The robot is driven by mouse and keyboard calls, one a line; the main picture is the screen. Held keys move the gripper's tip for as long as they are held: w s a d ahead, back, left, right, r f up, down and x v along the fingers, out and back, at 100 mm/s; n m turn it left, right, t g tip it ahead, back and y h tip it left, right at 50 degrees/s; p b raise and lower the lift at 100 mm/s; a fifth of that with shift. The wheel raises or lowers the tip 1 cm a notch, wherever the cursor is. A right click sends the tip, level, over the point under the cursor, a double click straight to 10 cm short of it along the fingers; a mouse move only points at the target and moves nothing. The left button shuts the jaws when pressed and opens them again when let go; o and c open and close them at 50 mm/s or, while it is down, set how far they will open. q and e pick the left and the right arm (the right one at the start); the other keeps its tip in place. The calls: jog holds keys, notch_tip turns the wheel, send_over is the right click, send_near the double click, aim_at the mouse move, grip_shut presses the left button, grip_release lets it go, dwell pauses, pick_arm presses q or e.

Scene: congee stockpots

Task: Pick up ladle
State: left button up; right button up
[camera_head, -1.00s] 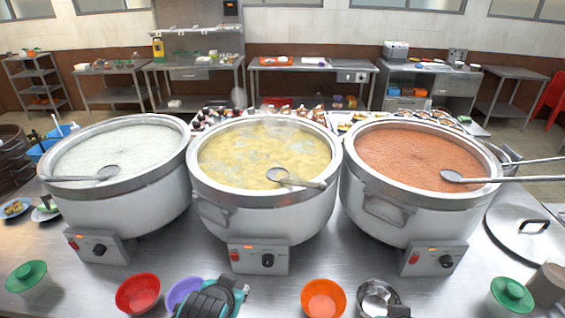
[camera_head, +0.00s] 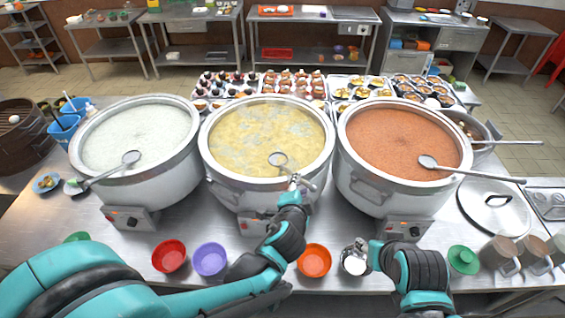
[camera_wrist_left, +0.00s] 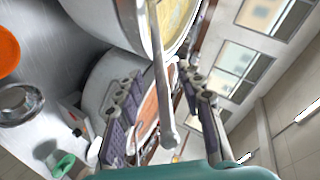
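A metal ladle (camera_head: 278,159) rests with its bowl in the yellow congee of the middle stockpot (camera_head: 208,165), its handle over the front rim. My left gripper (camera_head: 296,184) is at that handle. In the left wrist view the ladle handle (camera_wrist_left: 162,85) runs between the spread fingers of my left gripper (camera_wrist_left: 163,112), with gaps showing on both sides. Other ladles lie in the white congee pot (camera_head: 131,157) and the red congee pot (camera_head: 428,162). My right gripper (camera_head: 360,246) is at a small metal bowl (camera_head: 354,266); whether it grips the bowl is unclear.
Red (camera_head: 170,256), purple (camera_head: 209,259) and orange (camera_head: 314,260) bowls stand along the counter front. A pot lid (camera_head: 480,212) and mugs (camera_head: 500,254) are at the right. Trays of food (camera_head: 290,84) lie behind the pots. The tall pot rims are close to my left gripper.

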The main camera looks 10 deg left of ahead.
aim_at(291, 172)
pick_arm(q)
jog(key=w+f, duration=0.2)
jog(key=w, duration=0.3)
jog(key=shift+a+f, duration=0.4)
jog(key=shift+w+d+f, duration=0.1)
jog(key=shift+w+f, duration=0.15)
jog(key=shift+w, duration=0.2)
jog(key=shift+s, duration=0.1)
grip_shut()
jog(key=shift+r, duration=0.1)
